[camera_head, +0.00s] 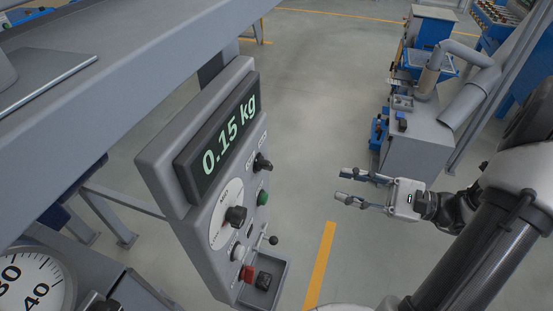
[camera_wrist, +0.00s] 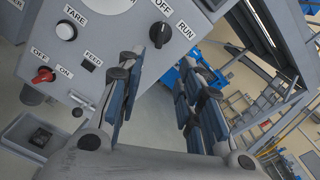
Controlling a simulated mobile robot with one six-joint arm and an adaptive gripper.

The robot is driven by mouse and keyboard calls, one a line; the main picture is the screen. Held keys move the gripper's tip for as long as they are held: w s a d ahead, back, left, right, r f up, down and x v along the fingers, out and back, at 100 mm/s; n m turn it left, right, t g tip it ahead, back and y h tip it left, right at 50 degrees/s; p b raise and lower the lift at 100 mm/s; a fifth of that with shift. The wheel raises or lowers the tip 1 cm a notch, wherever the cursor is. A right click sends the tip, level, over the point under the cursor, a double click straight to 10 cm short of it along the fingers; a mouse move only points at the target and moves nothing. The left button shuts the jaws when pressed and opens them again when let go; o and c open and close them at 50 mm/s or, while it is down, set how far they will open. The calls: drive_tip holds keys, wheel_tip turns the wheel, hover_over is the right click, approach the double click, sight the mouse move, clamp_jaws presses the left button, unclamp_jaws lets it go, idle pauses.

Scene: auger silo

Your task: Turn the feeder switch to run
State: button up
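The grey control panel (camera_head: 216,255) stands left of centre in the head view. A black rotary switch (camera_head: 263,163) sits near its upper right edge. In the wrist view, a black knob (camera_wrist: 160,34) sits beside the OFF and RUN labels at the top; its pointing direction is too small to tell. My gripper (camera_head: 346,187) is open and empty, fingers toward the panel, with clear space between them. In the wrist view, my gripper's two spread fingers (camera_wrist: 163,85) frame the panel's edge, with nothing between them.
The panel also carries a 0.15 kg display (camera_head: 230,133), a dial knob (camera_head: 236,215), a green button (camera_head: 262,198), a white TARE button (camera_wrist: 66,32), a red switch (camera_wrist: 43,75) and a ball-ended lever (camera_head: 273,240). A grey machine (camera_head: 418,145) stands right. Floor between is clear.

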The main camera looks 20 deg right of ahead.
sight(272, 166)
drive_tip(key=x, duration=1.7)
drive_tip(key=shift+w+a+f, duration=0.1)
drive_tip(key=shift+w, duration=0.1)
drive_tip(key=shift+c, duration=0.4)
clamp_jaws()
